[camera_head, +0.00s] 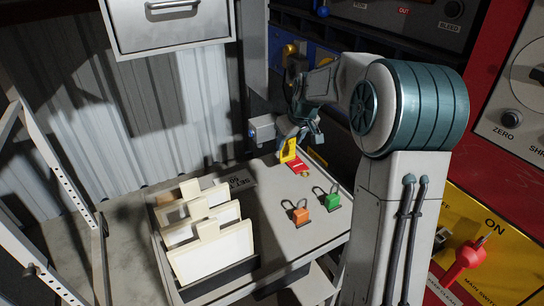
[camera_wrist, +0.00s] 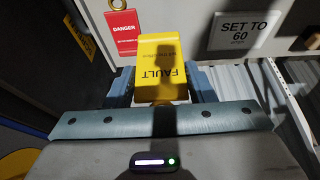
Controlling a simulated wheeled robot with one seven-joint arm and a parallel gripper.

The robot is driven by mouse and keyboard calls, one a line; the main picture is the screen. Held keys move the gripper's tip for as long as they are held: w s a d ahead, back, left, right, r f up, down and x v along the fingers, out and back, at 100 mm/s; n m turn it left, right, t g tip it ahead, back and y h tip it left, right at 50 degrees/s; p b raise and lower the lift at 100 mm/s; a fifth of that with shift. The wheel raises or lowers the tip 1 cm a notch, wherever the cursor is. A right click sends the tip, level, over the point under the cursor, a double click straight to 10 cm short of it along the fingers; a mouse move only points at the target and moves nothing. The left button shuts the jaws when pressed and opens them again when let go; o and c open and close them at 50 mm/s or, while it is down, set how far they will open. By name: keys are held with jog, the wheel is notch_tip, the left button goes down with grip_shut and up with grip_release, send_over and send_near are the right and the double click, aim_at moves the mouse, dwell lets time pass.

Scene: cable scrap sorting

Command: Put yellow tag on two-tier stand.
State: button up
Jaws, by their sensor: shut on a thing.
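The yellow tag (camera_wrist: 163,62), printed FAULT, is between the fingers of my gripper (camera_wrist: 162,88) in the wrist view, and the gripper is shut on it. In the head view the yellow tag (camera_head: 288,150) is upright below my gripper (camera_head: 291,138), over the far part of a grey stand top (camera_head: 285,230). This looks like the two-tier stand, with a lower shelf (camera_head: 314,287) partly showing. I cannot tell whether the tag touches the top. Its lower edge is close to a red DANGER tag (camera_head: 298,165), which also shows in the wrist view (camera_wrist: 122,30).
An orange padlock (camera_head: 301,215) and a green padlock (camera_head: 332,201) are on the right of the top. A rack of cream folders (camera_head: 210,253) fills the left. A SET TO 60 plate (camera_head: 238,181) lies behind it. Control panels stand right.

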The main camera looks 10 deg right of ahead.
jog(key=shift+w+a+f, duration=0.55)
jog(key=shift+a+f, duration=0.15)
jog(key=shift+f, duration=0.5)
jog(key=shift+w+a+f, duration=0.6)
jog(key=shift+a+f, duration=0.05)
jog(key=shift+f, duration=0.55)
jog(key=shift+w+a+f, duration=0.55)
jog(key=shift+a+f, duration=0.15)
jog(key=shift+f, duration=0.5)
jog(key=shift+f, duration=0.1)
jog(key=shift+f, duration=0.15)
jog(key=o, duration=0.9)
jog(key=shift+o, duration=0.2)
jog(key=shift+r, duration=0.2)
